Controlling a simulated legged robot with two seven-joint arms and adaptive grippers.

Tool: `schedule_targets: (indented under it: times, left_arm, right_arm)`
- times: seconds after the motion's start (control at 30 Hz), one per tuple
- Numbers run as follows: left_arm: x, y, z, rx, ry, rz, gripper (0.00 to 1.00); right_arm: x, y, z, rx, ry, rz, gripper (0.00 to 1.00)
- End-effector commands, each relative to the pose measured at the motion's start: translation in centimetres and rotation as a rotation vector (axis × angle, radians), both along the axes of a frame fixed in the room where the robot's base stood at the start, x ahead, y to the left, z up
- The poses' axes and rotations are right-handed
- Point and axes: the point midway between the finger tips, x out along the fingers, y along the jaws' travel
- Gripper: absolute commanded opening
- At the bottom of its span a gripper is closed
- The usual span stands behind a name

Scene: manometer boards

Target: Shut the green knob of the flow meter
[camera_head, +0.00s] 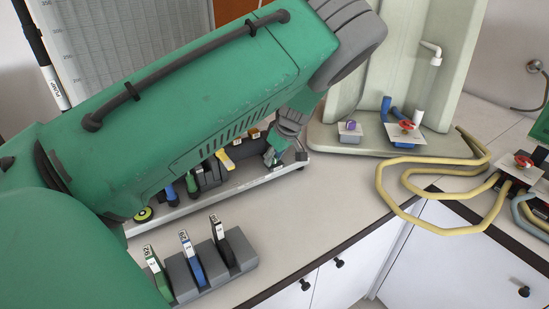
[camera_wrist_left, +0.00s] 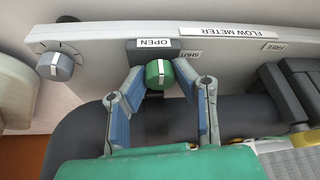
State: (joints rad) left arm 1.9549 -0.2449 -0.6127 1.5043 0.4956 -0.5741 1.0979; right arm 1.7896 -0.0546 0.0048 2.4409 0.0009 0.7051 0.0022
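The green knob (camera_wrist_left: 159,74) of the flow meter is a round knob with a white line. The line points up toward the label OPEN (camera_wrist_left: 154,43); a label SHUT (camera_wrist_left: 190,57) is to its upper right. In the head view my left gripper (camera_head: 278,150) is at the far end of the flow meter's pale base (camera_head: 214,196). My left arm hides most of the meter there, and the green knob cannot be made out.
A grey knob (camera_wrist_left: 55,67) is on the same panel at the left. In the head view a holder (camera_head: 236,250) with several labelled clips stands at the front of the counter. A pale board (camera_head: 320,138) with valves and a yellow hose (camera_head: 437,232) is at the right.

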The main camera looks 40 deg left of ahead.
Motion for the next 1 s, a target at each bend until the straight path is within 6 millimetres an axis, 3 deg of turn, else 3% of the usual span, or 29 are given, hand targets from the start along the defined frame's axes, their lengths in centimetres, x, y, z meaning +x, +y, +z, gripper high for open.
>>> schedule_targets:
  times: [0.47, 1.0]
  left_arm:
    - [0.1, -0.1, 0.1, -0.001, -0.004, -0.074, 0.00]
    - [-0.2, -0.2, 0.1, -0.005, -0.006, -0.527, 0.00]
  right_arm:
    - [0.0, 0.0, 0.2, 0.000, 0.000, 0.000, 0.40]
    - [0.0, 0.0, 1.3, 0.000, 0.000, 0.000, 0.40]
